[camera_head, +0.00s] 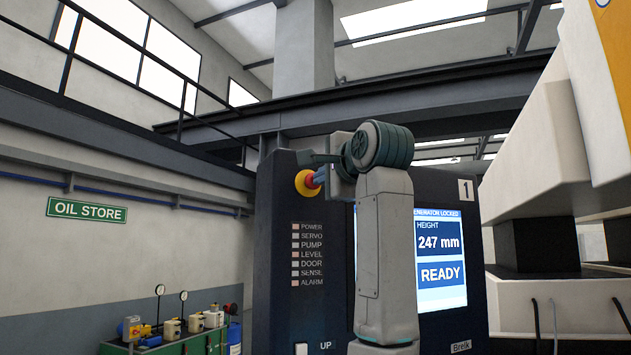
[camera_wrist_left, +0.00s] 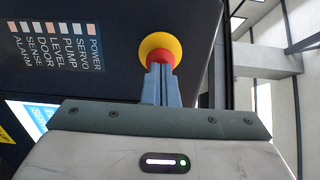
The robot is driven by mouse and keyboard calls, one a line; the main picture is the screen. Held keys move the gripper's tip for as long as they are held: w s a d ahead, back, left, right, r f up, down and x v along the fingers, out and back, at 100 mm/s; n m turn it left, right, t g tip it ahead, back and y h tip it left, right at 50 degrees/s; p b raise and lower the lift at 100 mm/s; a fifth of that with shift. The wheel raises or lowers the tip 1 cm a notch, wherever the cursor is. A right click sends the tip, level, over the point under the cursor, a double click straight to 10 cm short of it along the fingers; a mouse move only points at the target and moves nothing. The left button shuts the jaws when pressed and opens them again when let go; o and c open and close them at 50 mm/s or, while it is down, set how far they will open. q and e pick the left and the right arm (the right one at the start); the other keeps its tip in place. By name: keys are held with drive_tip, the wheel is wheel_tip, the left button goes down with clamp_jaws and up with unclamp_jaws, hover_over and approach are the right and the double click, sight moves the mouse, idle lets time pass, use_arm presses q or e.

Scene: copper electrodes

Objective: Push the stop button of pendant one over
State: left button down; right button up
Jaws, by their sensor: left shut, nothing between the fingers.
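The dark pendant (camera_head: 285,215) carries a "1" label at its upper right corner and a lit screen (camera_head: 440,262) reading "HEIGHT 247 mm" and "READY". Its red stop button (camera_head: 304,182) with a yellow collar is at the upper left of the panel. In the left wrist view the button (camera_wrist_left: 161,50) is seen just beyond the fingertips. My left gripper (camera_head: 320,177) is shut and empty, its blue-grey fingers (camera_wrist_left: 161,80) pointing at the button. The tips are at or very near the button's face; I cannot tell whether they touch. My right gripper is not in view.
Below the button is a column of indicator labels (camera_head: 311,254), from POWER to ALARM. An "UP" switch (camera_head: 301,349) sits at the panel's bottom. A green oil bench (camera_head: 170,343) stands at the lower left. A large white machine (camera_head: 540,180) stands at the right.

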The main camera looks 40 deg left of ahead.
use_arm(q)
drive_tip(key=shift+w+a, duration=0.15)
drive_tip(key=shift+a, duration=0.1)
drive_tip(key=shift+w+a, duration=0.15)
drive_tip(key=shift+a, duration=0.15)
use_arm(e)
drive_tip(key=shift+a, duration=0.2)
use_arm(q)
drive_tip(key=shift+w+a, duration=0.15)
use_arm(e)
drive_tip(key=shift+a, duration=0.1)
use_arm(q)
drive_tip(key=shift+v, duration=2.1)
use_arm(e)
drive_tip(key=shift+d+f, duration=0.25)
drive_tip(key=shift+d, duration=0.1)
use_arm(q)
drive_tip(key=shift+b, duration=0.35)
